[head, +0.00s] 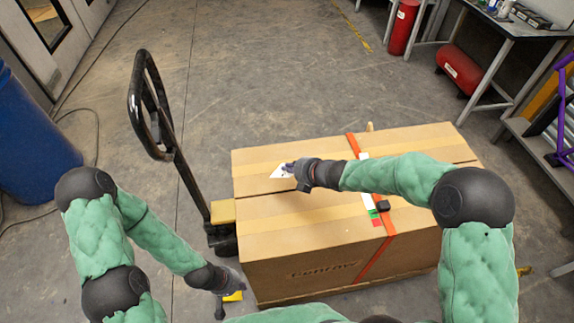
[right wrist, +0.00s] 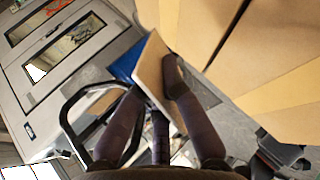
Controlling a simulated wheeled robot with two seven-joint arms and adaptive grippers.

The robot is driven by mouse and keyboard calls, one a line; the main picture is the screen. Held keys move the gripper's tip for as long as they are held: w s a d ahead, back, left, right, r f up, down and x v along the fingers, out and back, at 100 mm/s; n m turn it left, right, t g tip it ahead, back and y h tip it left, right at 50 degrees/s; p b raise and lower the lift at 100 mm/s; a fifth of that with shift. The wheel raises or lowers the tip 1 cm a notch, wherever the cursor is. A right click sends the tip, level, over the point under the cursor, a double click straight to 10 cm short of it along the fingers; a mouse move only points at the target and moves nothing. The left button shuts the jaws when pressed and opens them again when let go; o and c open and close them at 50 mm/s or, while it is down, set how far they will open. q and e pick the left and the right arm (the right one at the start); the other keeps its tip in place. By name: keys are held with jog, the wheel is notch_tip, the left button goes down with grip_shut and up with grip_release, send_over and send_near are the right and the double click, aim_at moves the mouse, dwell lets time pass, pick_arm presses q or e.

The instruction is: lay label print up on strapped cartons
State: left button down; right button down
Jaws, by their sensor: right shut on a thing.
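Two brown cartons (head: 300,240) stand side by side, bound by an orange-red strap (head: 377,262). My right gripper (head: 291,169) is over the carton tops, left of the strap. It is shut on a small white label (head: 279,172). In the right wrist view the label (right wrist: 153,72) is pinched between the two fingers (right wrist: 150,105) and stands tilted.
A black pallet-truck handle (head: 140,95) rises left of the cartons. White, green and red patches (head: 374,208) and a dark buckle (head: 383,206) lie along the strap. A blue barrel (head: 35,145) stands at left, a workbench (head: 510,25) at back right.

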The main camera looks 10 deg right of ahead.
notch_tip(320, 180, down, 8)
jog(key=b, duration=0.6)
jog(key=shift+r+b, duration=0.2)
jog(key=shift+b, duration=0.2)
jog(key=c, duration=1.3)
grip_release()
jog(key=shift+d+r, duration=0.1)
jog(key=v, duration=1.2)
